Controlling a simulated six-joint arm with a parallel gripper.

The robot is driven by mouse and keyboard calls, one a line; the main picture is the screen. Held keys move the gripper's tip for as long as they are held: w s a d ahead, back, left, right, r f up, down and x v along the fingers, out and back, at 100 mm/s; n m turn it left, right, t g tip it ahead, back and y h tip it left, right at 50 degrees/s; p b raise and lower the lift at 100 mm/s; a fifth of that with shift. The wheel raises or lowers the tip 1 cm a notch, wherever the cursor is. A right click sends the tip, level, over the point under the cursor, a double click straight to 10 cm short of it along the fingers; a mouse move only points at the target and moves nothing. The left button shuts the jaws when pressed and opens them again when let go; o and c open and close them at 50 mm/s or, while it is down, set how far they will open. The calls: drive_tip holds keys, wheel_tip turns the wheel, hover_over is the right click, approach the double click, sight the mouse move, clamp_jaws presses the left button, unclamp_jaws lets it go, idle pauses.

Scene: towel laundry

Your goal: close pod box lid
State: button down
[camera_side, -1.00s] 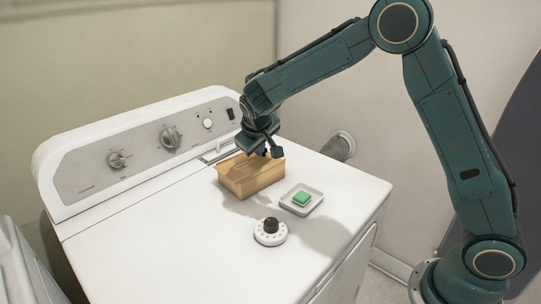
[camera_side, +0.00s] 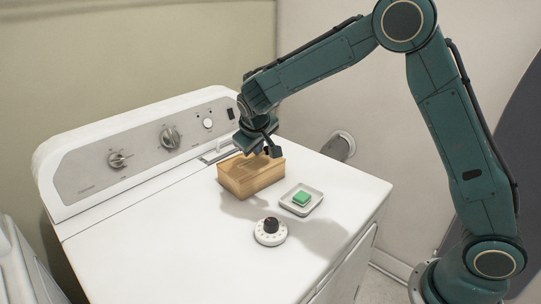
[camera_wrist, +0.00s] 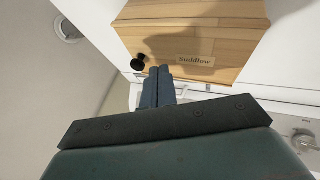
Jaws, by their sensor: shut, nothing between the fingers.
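The pale wooden pod box (camera_side: 252,180) stands on the white machine top near the control panel. Its lid (camera_wrist: 190,20) fills the upper part of the wrist view, with a black knob (camera_wrist: 138,63) and a small name label near the near edge. The lid appears to lie down over the box; any small gap at its edge cannot be told. My gripper (camera_side: 268,152) is just above the back right of the box. Its fingers are together and empty, with their tips (camera_wrist: 160,70) by the lid's knobbed edge in the wrist view. Whether they touch the lid is unclear.
A green block (camera_side: 301,198) sits in a small white dish (camera_side: 315,206) right of the box. A white dial with a dark knob (camera_side: 271,226) stands in front. The control panel (camera_side: 140,150) rises behind. The front left of the machine top is clear.

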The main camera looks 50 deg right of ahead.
drive_tip(key=a+v, duration=0.1)
drive_tip(key=v, duration=0.9)
drive_tip(key=shift+r, duration=0.2)
drive_tip(key=s+d+r+y, duration=0.1)
drive_tip(key=s+d+r, duration=0.15)
drive_tip(key=s, duration=0.55)
drive_tip(key=s+d+r+y, duration=0.2)
drive_tip(key=s+r, duration=0.2)
drive_tip(key=s, duration=0.3)
drive_tip(key=s+f+t+y, duration=0.1)
drive_tip(key=s+f, duration=0.2)
drive_tip(key=s, duration=1.3)
drive_tip(key=shift+s+a+f+y, duration=0.25)
drive_tip(key=shift+a+y, duration=0.05)
drive_tip(key=shift+y, duration=0.1)
